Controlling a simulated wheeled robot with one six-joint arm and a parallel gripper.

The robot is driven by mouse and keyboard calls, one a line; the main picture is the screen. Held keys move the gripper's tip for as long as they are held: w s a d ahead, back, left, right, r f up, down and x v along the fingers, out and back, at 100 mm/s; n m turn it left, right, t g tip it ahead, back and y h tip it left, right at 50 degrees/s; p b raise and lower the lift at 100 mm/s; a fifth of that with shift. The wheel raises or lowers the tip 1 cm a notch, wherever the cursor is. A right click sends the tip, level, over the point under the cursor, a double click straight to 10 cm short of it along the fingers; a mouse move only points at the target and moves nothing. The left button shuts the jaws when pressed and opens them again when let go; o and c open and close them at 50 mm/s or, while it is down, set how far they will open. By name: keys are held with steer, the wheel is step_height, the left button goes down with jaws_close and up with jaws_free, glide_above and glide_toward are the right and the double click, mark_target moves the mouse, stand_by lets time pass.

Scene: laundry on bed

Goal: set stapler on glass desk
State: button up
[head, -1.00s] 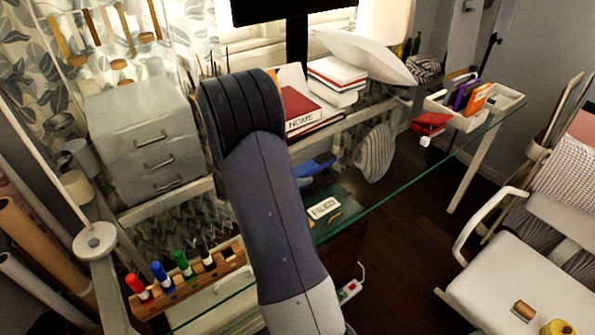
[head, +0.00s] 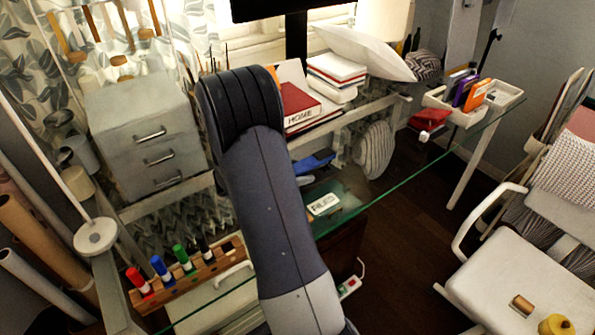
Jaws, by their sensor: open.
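The glass desk (head: 405,178) runs across the head view, with a green front edge slanting up to the right. I cannot clearly make out a stapler. A small blue object (head: 313,164) shows just right of my arm, partly hidden by it; its kind is unclear, and I cannot tell whether it lies on the glass or is seen through it. A red item (head: 430,119) lies near the white tray at the right end of the desk; its kind is also unclear. My arm covers the middle of the desk, and my gripper is out of view.
A grey drawer unit (head: 145,135), a marker rack (head: 205,277) and a round white lamp base (head: 96,236) stand at the left. Books (head: 300,108) and a white pillow (head: 365,55) are at the back. A white tray (head: 500,102) and a chair (head: 525,285) are at the right.

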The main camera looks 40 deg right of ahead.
steer(key=shift+s+f, duration=0.2)
steer(key=shift+f, duration=0.4)
steer(key=shift+w+a+r, duration=0.15)
steer(key=shift+w+r, duration=0.05)
steer(key=shift+r, duration=0.3)
steer(key=v, duration=0.8)
steer(key=p+v, duration=0.1)
steer(key=v, duration=0.3)
steer(key=shift+w+r, duration=0.1)
steer(key=shift+r, duration=0.2)
